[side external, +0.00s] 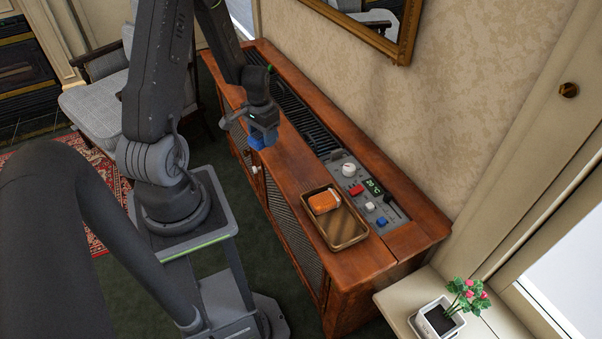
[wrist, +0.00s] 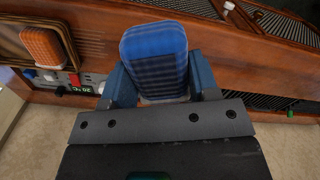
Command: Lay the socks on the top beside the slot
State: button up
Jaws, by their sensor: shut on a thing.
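A folded blue plaid bundle, the socks (wrist: 154,48), is between the two fingers of my gripper (wrist: 160,85) in the wrist view. My gripper is shut on it. In the side external view my gripper (side external: 263,122) hangs over the front part of the wooden cabinet top (side external: 290,160), with the blue socks (side external: 257,143) below it, partly hidden by the fingers. I cannot tell whether they touch the top. The long dark slotted grille (side external: 300,115) runs along the back of the top, behind my gripper; part of it shows in the wrist view (wrist: 275,102).
A wooden tray (side external: 348,236) with an orange ribbed bundle (side external: 323,202) sits on the top's near end. A grey control panel (side external: 366,196) with knobs, buttons and a green display lies behind it. The top between tray and gripper is clear. A framed mirror (side external: 385,40) hangs above.

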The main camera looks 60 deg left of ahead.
jog(key=shift+s+a+f, duration=0.1)
jog(key=shift+s+a, duration=0.05)
jog(key=shift+a, duration=0.15)
send_over(301, 173)
notch_tip(301, 173, down, 7)
jog(key=shift+s+a+r, duration=0.1)
jog(key=shift+f, duration=2.05)
jog(key=shift+f, duration=0.1)
jog(key=o, duration=0.9)
